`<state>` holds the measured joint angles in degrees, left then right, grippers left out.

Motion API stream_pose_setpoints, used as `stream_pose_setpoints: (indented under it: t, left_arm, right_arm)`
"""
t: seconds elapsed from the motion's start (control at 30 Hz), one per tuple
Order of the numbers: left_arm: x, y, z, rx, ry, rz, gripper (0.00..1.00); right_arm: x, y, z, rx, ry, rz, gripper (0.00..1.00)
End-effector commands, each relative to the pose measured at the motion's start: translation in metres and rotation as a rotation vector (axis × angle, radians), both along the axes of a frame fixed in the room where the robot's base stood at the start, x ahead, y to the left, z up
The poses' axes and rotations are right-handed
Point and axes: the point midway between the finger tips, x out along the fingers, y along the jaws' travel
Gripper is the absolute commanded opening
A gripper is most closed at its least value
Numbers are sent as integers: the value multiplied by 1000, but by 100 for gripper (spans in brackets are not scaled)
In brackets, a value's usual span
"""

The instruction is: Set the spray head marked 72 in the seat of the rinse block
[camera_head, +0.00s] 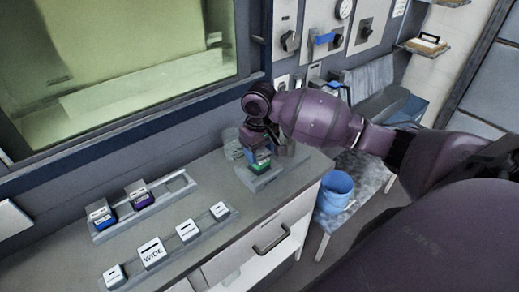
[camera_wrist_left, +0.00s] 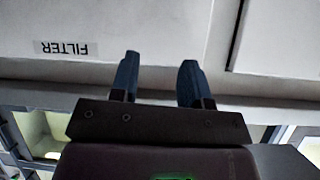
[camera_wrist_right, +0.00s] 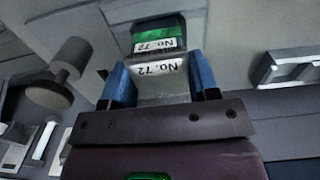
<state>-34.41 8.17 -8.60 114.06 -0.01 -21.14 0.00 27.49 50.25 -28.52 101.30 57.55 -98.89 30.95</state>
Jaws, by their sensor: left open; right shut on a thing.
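My right gripper (camera_head: 259,146) is shut on the spray head marked 72, over the grey rinse block (camera_head: 262,182) at the counter's far right end. In the right wrist view, the spray head (camera_wrist_right: 158,70) shows a white face reading "No. 72", upside down, between the blue fingertips (camera_wrist_right: 160,80). A green part (camera_wrist_right: 158,32) with another "No. 72" label shows just beyond it. Green also shows below the gripper in the head view. The seat is hidden, so I cannot tell whether the head is fully seated. My left gripper (camera_wrist_left: 158,80) is open and empty, facing a pale surface.
A nearer rack (camera_head: 140,281) holds several white blocks, one reading "WIDE". A blue bucket (camera_head: 335,192) stands right of the counter. A "FILTER" label (camera_wrist_left: 66,48) is on the pale surface.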

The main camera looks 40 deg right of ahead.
Motion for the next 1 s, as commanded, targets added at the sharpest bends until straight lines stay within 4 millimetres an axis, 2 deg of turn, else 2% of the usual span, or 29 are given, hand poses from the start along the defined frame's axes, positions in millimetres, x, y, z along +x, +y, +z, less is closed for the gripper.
stream_pose_setpoints:
  t: [0.83, 0.87, 1.0]
  left_arm:
    - [0, 0, 4, 0, -1, 0, 43]
    - [0, 0, 4, 0, -1, 0, 43]
    - [0, 0, 4, 0, -1, 0, 43]
  right_arm:
    - [0, 0, -10, 1, 0, 1, 27]
    - [0, 0, -10, 1, -1, 1, 58]
    - [0, 0, -10, 1, 0, 1, 80]
